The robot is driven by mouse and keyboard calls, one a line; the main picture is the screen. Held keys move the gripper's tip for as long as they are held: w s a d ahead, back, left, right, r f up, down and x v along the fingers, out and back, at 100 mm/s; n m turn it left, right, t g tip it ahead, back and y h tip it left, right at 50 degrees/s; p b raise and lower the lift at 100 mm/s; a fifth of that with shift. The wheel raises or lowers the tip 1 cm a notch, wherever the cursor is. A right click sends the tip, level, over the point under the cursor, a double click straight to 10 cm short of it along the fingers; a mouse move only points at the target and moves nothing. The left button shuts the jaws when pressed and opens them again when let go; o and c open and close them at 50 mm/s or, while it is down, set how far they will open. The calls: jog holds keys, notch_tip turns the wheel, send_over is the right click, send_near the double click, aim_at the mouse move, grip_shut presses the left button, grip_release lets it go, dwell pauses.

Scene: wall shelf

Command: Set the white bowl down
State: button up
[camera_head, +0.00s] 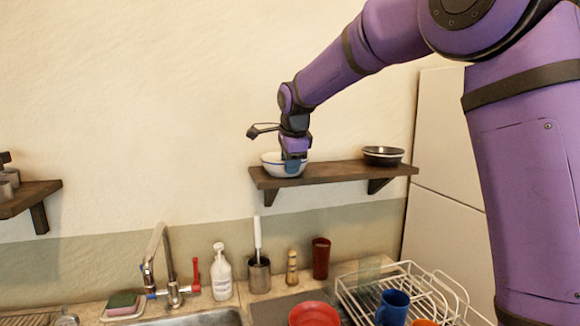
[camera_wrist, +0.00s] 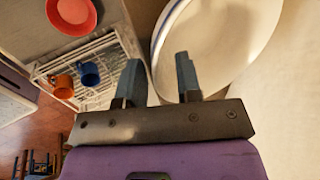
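The white bowl (camera_head: 271,164), with a blue line near its rim, appears to sit upright on the left end of the wooden wall shelf (camera_head: 335,173). My gripper (camera_head: 292,167) points down at the bowl's near right side. In the wrist view, the bowl (camera_wrist: 235,40) fills the upper right. There my gripper (camera_wrist: 158,70) has its two fingers well apart, with the bowl's rim passing between them. The right finger is over the inside of the bowl and the left one is outside. The bowl's underside is hidden.
Dark stacked bowls (camera_head: 383,155) stand at the shelf's right end, with bare shelf between. Below are a sink with a faucet (camera_head: 172,285), a soap bottle (camera_head: 221,275), a red bowl (camera_head: 314,314) and a white dish rack (camera_head: 352,300) with mugs. Another shelf (camera_head: 30,195) is at left.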

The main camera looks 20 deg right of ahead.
jog(key=v, duration=1.1)
jog(key=s+d+f+n, duration=0.1)
jog(key=s+d+n, duration=0.25)
jog(key=s, duration=0.55)
jog(key=s+d+f+n, duration=0.1)
jog(key=s+d+n, duration=0.3)
jog(key=s, duration=0.5)
jog(key=s+f+n, duration=0.5)
jog(key=s, duration=0.4)
jog(key=s+f+n, duration=0.5)
jog(key=s+f, duration=0.1)
jog(key=s, duration=0.3)
jog(key=shift+s+d+n, duration=0.35)
jog(key=shift+s+d, duration=0.05)
jog(key=shift+d, duration=0.1)
